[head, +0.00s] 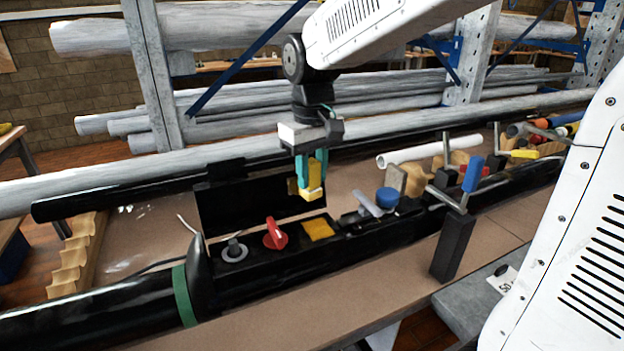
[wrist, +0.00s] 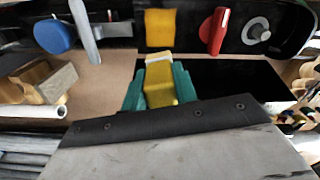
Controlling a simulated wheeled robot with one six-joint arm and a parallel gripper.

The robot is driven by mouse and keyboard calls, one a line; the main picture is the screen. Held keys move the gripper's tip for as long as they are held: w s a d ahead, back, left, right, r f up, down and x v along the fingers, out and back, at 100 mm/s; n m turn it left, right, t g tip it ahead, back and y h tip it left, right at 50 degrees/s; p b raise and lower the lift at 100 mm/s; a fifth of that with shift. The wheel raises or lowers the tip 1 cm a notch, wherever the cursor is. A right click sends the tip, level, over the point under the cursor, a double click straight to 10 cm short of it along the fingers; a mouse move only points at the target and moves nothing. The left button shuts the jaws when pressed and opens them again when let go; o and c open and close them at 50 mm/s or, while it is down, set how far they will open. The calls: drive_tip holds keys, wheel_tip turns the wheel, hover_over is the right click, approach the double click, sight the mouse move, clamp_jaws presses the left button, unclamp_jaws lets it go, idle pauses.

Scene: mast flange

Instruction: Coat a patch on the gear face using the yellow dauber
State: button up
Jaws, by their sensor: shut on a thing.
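My gripper (head: 311,165) has teal fingers and is shut on the yellow dauber (head: 314,192). In the wrist view, my gripper (wrist: 160,88) holds the dauber (wrist: 160,92) between its fingers, with a pale end showing past them. The dauber hangs above the black gear face (head: 265,255), apart from it in the picture. On the face are a yellow-orange square patch (head: 318,229), a red knob (head: 274,234) and a grey round fitting (head: 234,250). The wrist view also shows the patch (wrist: 160,29), beyond the dauber's tip. Exact height above the face is unclear.
A black panel (head: 225,205) stands upright behind the face. To the right are a blue round cap (head: 387,197), a blue-handled clamp (head: 473,174) and wooden blocks (head: 408,180). A long grey pipe (head: 120,179) runs behind. Bare bench (head: 290,315) lies in front.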

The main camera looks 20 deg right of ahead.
sight(312, 162)
drive_tip(key=shift+r, duration=0.15)
drive_tip(key=shift+r, duration=1.4)
